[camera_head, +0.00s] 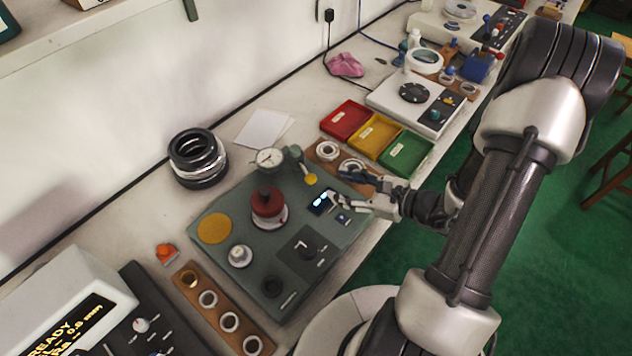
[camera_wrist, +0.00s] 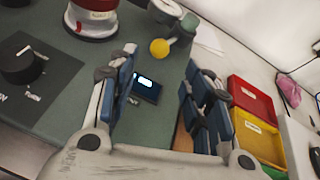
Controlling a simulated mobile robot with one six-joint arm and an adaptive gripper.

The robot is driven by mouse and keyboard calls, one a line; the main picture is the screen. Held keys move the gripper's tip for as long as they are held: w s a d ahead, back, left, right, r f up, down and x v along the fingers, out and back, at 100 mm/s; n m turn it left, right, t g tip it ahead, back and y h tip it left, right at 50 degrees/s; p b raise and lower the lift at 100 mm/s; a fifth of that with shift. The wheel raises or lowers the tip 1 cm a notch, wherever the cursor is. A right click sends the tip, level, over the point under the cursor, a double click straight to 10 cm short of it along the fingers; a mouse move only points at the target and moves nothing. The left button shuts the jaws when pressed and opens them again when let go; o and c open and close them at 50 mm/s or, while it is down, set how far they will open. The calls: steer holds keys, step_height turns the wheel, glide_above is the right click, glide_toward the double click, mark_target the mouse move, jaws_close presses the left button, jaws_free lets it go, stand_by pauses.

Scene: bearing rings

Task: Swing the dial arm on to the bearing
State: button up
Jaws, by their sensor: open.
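The dial gauge (camera_head: 268,159) has a round white face and sits on a grey arm at the back of the green-grey test plate (camera_head: 215,205). A yellow knob (camera_head: 311,179) is on this assembly's right side; it also shows in the wrist view (camera_wrist: 160,48).
A wooden ring board (camera_head: 330,166) lies close behind my gripper. Red, yellow and green bins (camera_head: 374,138) stand farther back. A control panel with a black dial (camera_head: 304,252) is on the plate's front part. Another ring board (camera_head: 220,318) is at front left.

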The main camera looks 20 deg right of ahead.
mark_target(315, 180)
steer(key=b+x, duration=0.2)
steer(key=x, duration=0.7)
steer(key=shift+w+a+f, duration=0.1)
steer(key=shift+c, duration=0.3)
jaws_close()
